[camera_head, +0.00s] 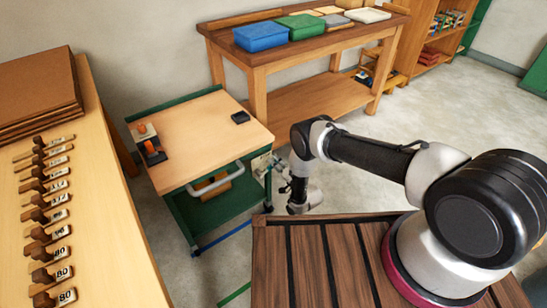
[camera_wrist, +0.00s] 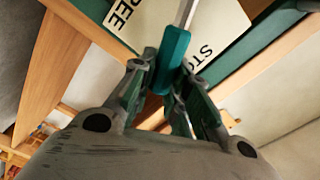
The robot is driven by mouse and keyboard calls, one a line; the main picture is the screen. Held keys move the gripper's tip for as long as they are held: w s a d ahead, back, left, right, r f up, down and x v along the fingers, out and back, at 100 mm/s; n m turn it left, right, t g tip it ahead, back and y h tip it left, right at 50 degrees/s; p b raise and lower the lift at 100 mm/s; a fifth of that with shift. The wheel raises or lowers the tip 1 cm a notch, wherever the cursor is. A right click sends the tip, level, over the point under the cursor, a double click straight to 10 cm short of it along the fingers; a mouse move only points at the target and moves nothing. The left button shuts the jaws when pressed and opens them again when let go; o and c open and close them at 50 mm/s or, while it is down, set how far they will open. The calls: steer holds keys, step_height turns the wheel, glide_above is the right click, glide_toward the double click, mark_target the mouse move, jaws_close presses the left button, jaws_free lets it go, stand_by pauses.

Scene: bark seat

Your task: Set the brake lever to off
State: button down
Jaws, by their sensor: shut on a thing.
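The brake lever (camera_wrist: 172,58) has a teal grip on a grey metal rod. In the wrist view it crosses a cream label plate (camera_wrist: 222,22), between partly visible letters "REE" on the left and "STO" on the right. My gripper (camera_wrist: 163,78) is shut on the teal grip, with a finger on each side. In the head view my gripper (camera_head: 268,168) is at the right side of the wooden-topped green cart (camera_head: 205,125). There the lever is too small and covered to make out.
The cart top holds an orange-knobbed black item (camera_head: 150,148) and a small black box (camera_head: 240,117). A workbench (camera_head: 300,45) with coloured boxes stands behind. A table (camera_head: 105,210) with several numbered wooden pieces is at the left. Floor (camera_head: 400,120) is open at the right.

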steer(key=shift+w+d+f+m, duration=0.1)
steer(key=shift+d+f+m, duration=0.1)
steer(key=shift+f+m, duration=0.55)
steer(key=shift+w+d+f+m, duration=0.15)
steer(key=shift+f+m, duration=0.35)
steer(key=shift+m, duration=0.45)
steer(key=c, duration=1.3)
jaws_free()
steer(key=shift+c, duration=0.2)
steer(key=shift+s, duration=0.1)
steer(key=v, duration=1.2)
